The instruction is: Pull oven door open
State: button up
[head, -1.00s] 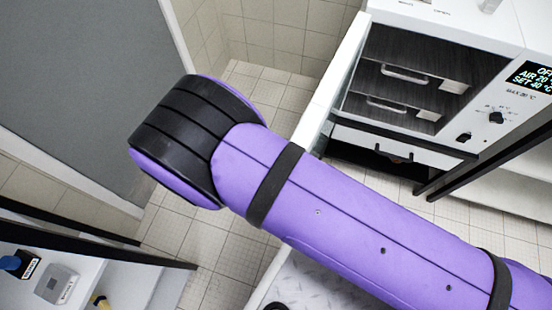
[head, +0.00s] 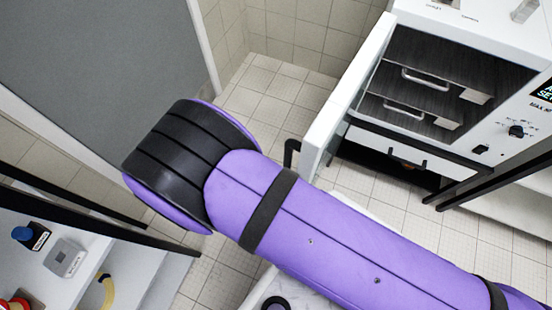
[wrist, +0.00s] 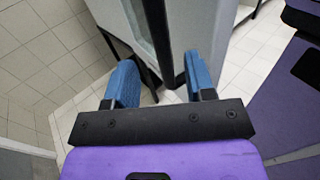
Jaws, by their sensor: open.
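The oven door (head: 352,95) stands swung wide open in the head view, its pale panel reaching out from the left side of the oven (head: 450,85). A black handle (head: 291,152) shows at its outer end, partly behind my purple arm. In the wrist view, my gripper (wrist: 160,62) is open, with two blue fingers spread apart. The pale door (wrist: 205,25) and a dark upright strip (wrist: 158,35) lie ahead of and between the fingers. I cannot tell whether the fingers touch the door. My gripper is hidden in the head view.
The oven holds shelves with wire-handled trays (head: 425,80). A bench with a blue-capped bottle (head: 30,235), a grey device (head: 65,257) and a yellow curved item (head: 106,290) stands at lower left. Tiled floor (head: 235,115) is clear between bench and oven.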

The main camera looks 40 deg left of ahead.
jog(key=shift+v, duration=1.25)
